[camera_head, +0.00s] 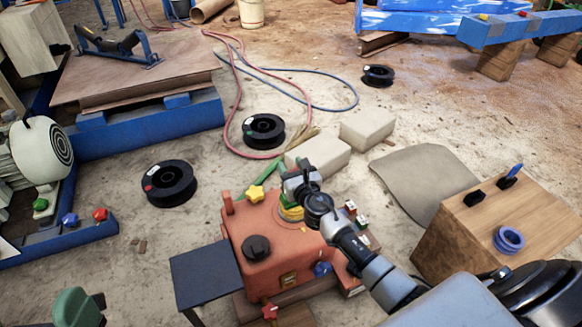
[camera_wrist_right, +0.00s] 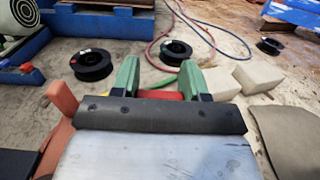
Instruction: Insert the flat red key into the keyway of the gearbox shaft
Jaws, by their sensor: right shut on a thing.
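The orange-red gearbox (camera_head: 262,228) stands low in the middle of the head view. My right gripper (camera_head: 272,176) is over its far side, reaching in from the lower right. In the right wrist view, its green fingers (camera_wrist_right: 160,82) are shut on the red key (camera_wrist_right: 160,94), which shows as a bright red strip between them. The wrist housing hides the near part of the key. I cannot make out the shaft's keyway or whether the key touches it.
A yellow star knob (camera_head: 255,193) and a black cap (camera_head: 256,247) are on the gearbox. A dark side table (camera_head: 205,275) stands left of it, a wooden box (camera_head: 500,225) right. Pale blocks (camera_head: 367,128), black spools (camera_head: 170,183) and hoses (camera_head: 300,100) lie beyond.

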